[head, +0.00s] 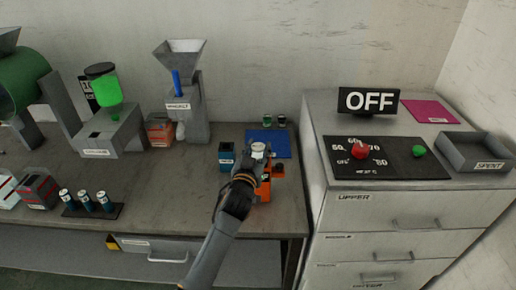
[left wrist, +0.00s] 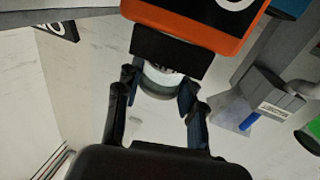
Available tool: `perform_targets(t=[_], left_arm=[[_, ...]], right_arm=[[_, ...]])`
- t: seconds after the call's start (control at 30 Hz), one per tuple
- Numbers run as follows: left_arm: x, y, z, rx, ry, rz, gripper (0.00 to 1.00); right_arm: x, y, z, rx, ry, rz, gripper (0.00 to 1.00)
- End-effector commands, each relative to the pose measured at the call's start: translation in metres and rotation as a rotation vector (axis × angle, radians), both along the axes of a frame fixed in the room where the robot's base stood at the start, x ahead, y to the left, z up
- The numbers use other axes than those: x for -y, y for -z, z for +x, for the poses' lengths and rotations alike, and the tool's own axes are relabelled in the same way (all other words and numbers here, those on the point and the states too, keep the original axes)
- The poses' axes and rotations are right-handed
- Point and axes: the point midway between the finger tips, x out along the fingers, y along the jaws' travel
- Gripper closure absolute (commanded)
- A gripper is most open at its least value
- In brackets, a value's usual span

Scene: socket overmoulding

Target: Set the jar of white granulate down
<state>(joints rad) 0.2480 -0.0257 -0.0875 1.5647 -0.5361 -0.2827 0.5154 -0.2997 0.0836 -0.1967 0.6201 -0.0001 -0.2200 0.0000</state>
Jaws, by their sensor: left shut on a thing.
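A small jar with a white top (head: 258,148) is held between the fingers of my left gripper (head: 256,160). In the left wrist view the jar (left wrist: 160,83) shows as a pale, clear-sided piece between the two dark fingers of the gripper (left wrist: 160,100). The jar is beside an orange box with a dark block (head: 264,192), which fills the top of the wrist view (left wrist: 195,20). I cannot tell whether the jar's base touches anything. My right gripper is in neither view.
A blue mat (head: 281,148) lies behind the gripper, with two small dark jars (head: 274,121) beyond it. A blue box (head: 227,156) stands just left. A grey hopper machine (head: 190,105) is further left. The drawer cabinet with dials (head: 322,125) stands right.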

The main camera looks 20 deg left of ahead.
Motion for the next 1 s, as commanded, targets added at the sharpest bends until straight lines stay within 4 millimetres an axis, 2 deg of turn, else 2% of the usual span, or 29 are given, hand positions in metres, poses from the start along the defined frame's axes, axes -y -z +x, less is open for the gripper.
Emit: perform_targets(t=[0.4,0.43,0.53,0.9,1.0], left_arm=[[0.0,0.007,0.0,0.002,0.001,-0.001,0.93],[0.0,0.006,0.0,0.001,0.001,0.0,0.57],[0.0,0.006,0.0,0.001,0.001,0.0,0.39],[0.0,0.0,0.0,0.002,0.0,0.001,0.39],[0.0,0.004,-0.011,0.0,0.0,0.0,0.39]], right_arm=[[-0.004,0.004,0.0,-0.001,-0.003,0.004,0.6],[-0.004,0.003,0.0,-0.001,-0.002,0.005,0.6],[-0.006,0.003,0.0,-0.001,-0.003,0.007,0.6],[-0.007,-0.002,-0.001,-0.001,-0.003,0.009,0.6],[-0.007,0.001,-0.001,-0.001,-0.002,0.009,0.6]])
